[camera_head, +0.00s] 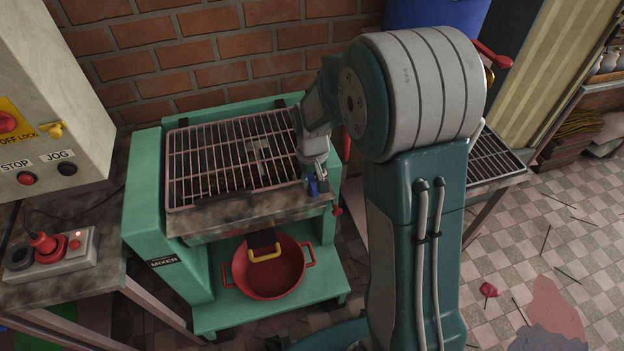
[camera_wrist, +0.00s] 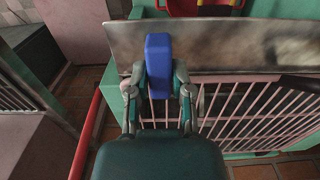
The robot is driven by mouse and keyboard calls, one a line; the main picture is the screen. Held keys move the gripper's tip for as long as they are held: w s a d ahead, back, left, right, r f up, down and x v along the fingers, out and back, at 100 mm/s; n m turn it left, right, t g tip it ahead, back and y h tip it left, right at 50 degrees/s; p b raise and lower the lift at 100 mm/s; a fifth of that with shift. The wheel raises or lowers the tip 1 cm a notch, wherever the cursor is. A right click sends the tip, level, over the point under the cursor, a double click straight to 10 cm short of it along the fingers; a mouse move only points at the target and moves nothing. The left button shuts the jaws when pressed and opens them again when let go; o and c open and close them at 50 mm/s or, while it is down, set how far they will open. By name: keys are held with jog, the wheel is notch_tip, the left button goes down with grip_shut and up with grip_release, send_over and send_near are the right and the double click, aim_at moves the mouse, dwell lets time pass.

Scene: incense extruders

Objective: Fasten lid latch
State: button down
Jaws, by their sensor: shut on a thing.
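The lid is a wire grid (camera_head: 225,150) with a stained metal front plate (camera_head: 250,218); it lies down over the green mixer (camera_head: 145,185). The plate also shows in the wrist view (camera_wrist: 230,45). A blue block, which looks like the latch handle (camera_wrist: 159,60), stands at the lid's front right corner; it shows small in the head view (camera_head: 312,187). My gripper (camera_wrist: 158,82) is shut on this blue handle, one finger on each side. In the head view my gripper (camera_head: 313,168) is at that same corner. The catch under the handle is hidden.
A red pan (camera_head: 268,280) with a yellow handle sits on the mixer's lower shelf. A control box (camera_head: 45,110) and a red-plugged socket block (camera_head: 55,250) are at the left. A brick wall (camera_head: 200,50) stands behind. Open tiled floor (camera_head: 580,240) lies at the right.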

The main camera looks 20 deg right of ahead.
aim_at(311, 181)
jog(key=shift+s, duration=0.1)
jog(key=c, duration=0.5)
grip_release()
jog(key=shift+a+r, duration=0.1)
jog(key=shift+r, duration=5.8)
